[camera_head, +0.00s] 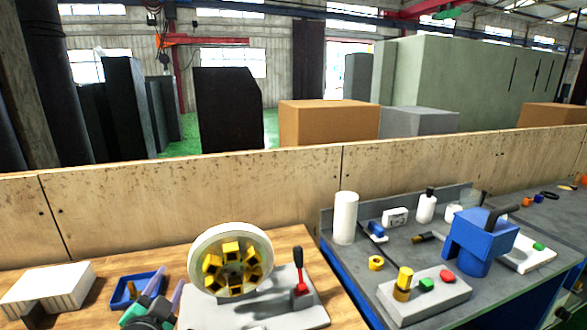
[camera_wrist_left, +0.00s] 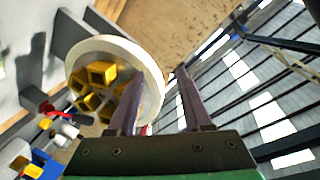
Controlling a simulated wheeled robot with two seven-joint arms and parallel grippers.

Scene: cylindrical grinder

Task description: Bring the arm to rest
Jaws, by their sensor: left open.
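My left gripper (camera_head: 168,277) is at the lower left of the head view, with its two purple fingers pointing up and apart. It is open with nothing visible between the fingers. It stands just left of the round white-rimmed wheel with yellow blocks (camera_head: 231,232). In the left wrist view the gripper (camera_wrist_left: 158,76) is spread, and the white rim (camera_wrist_left: 154,70) shows partly behind its left finger. I cannot tell whether they touch. My right gripper is not in view.
A blue tray (camera_head: 121,304) and white ribbed block (camera_head: 45,290) lie left. A second bench holds a blue machine (camera_head: 478,238) and yellow, green and red buttons (camera_head: 427,284). A wooden panel (camera_head: 150,203) runs behind.

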